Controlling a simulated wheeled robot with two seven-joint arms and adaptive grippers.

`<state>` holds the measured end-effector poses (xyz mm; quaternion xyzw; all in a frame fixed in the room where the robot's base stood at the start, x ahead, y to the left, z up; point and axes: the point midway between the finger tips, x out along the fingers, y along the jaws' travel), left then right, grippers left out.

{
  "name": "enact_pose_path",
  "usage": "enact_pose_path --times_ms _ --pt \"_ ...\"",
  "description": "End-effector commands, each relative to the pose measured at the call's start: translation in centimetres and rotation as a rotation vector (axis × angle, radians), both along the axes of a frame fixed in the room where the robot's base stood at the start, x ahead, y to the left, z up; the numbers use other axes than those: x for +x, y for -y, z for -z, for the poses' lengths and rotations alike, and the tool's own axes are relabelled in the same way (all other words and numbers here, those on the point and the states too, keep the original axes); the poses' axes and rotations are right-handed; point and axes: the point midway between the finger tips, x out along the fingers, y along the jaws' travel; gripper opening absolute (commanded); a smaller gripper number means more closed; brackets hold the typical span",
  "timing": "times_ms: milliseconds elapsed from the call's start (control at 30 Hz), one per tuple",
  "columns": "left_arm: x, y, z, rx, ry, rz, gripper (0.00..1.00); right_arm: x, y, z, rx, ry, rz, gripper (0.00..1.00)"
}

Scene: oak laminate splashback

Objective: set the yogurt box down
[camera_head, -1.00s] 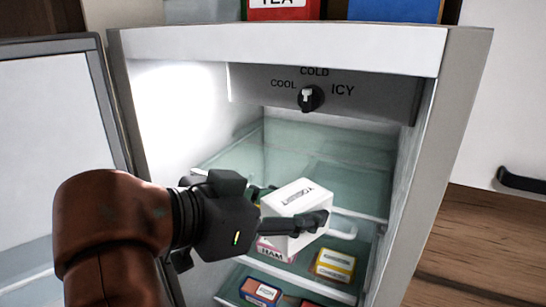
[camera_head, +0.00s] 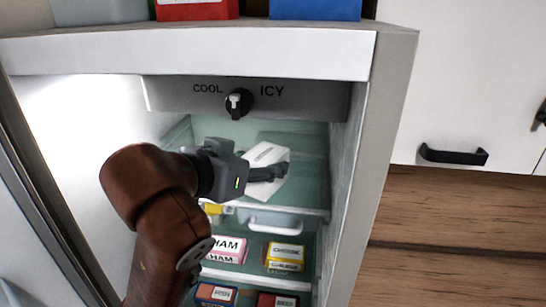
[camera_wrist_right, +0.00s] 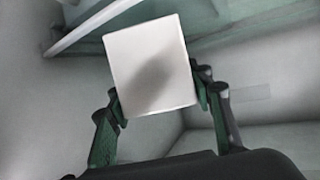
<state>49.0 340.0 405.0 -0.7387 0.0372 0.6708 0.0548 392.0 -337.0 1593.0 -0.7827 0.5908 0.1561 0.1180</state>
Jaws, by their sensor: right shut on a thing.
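The white yogurt box (camera_head: 266,154) is inside the open fridge, at the level of the upper glass shelf (camera_head: 300,160). My right gripper (camera_head: 268,173) is shut on it. In the right wrist view the box (camera_wrist_right: 150,65) shows a blank white face between the two fingers of the gripper (camera_wrist_right: 160,103). The box is tilted in the head view, and I cannot tell whether it touches the shelf. My left gripper is not in view.
Lower shelves hold a ham box (camera_head: 226,249), a yellow cheese box (camera_head: 285,256) and other boxes. A temperature knob (camera_head: 238,103) sits above. The fridge's right wall (camera_head: 345,165) stands close to the box. Boxes stand on top of the fridge.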

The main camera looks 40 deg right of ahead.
Motion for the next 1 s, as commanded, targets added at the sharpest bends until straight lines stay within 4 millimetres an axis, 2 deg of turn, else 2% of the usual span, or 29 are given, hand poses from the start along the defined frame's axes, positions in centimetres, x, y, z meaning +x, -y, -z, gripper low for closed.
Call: enact_pose_path --times_ms 33,100,333,433,600,867,900,1000 --pt "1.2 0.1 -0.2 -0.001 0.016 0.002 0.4 0.0 0.2 -0.1 -0.002 0.002 -0.001 0.06" --pt "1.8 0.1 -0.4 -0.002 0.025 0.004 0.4 0.2 0.6 -0.1 -0.001 0.002 -0.001 0.06" --pt "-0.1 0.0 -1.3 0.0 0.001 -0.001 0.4 1.0 4.0 -0.2 0.001 0.001 0.003 0.06" --pt "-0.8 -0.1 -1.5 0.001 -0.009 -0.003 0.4 1.1 3.8 1.1 -0.002 0.0 -0.003 0.06" --pt "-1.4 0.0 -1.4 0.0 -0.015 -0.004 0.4 1.1 3.8 1.5 -0.004 0.001 -0.001 0.06" --pt "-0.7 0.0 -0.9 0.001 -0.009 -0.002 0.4 1.0 3.8 1.9 -0.003 0.001 -0.001 0.06" --pt "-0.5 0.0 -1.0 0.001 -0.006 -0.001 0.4 1.0 3.8 1.8 -0.001 0.001 -0.001 0.5" --pt "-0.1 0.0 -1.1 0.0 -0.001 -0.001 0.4 1.0 3.8 1.8 -0.001 0.001 -0.001 0.57"
